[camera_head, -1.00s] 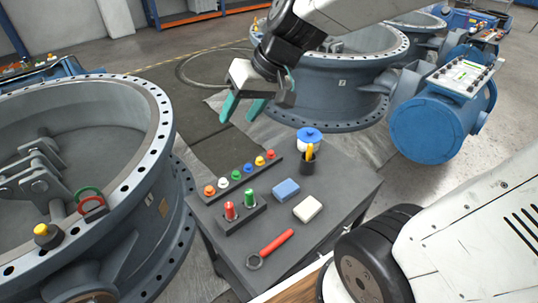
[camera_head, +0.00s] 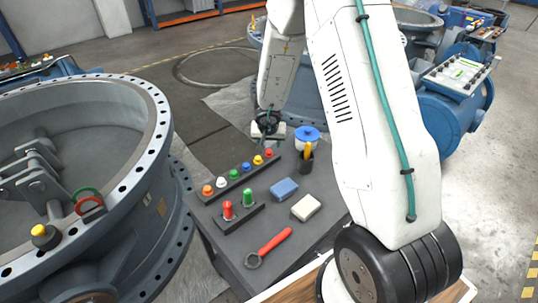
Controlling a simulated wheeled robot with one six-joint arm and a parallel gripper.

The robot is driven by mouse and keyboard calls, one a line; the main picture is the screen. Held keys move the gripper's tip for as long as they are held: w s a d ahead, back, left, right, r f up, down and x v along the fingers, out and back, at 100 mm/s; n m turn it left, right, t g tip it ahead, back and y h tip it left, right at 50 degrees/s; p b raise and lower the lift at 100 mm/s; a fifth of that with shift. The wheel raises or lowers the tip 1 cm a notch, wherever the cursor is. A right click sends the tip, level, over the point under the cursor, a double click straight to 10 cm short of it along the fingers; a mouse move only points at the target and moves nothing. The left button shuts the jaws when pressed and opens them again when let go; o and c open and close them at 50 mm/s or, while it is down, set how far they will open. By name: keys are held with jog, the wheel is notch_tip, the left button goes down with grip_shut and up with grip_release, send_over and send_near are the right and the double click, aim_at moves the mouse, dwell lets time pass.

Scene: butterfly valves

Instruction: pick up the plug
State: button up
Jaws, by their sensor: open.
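Several small coloured plug-like knobs stand in a row on a dark strip on the grey table: orange (camera_head: 208,190), white (camera_head: 221,182), green (camera_head: 234,174), blue (camera_head: 247,168), yellow (camera_head: 258,160) and red (camera_head: 268,153). I cannot tell which one is the plug. My gripper (camera_head: 268,134) points down by the table's far edge, just behind the red knob. Its fingers are mostly hidden by view angle, and it looks empty.
The table (camera_head: 232,262) also holds a red and green pair in a dark block (camera_head: 236,221), blue (camera_head: 284,189) and white (camera_head: 306,207) blocks, a red-handled wrench (camera_head: 270,245), a cup with a yellow tool (camera_head: 306,158) and a blue-lidded pot (camera_head: 307,135). A large valve ring (camera_head: 150,130) borders the left.

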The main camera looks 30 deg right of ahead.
aim_at(269, 151)
jog(key=shift+w+x, duration=0.2)
jog(key=shift+x, duration=3.3)
jog(key=shift+c, duration=0.3)
jog(key=shift+r, duration=0.1)
jog(key=c, duration=0.8)
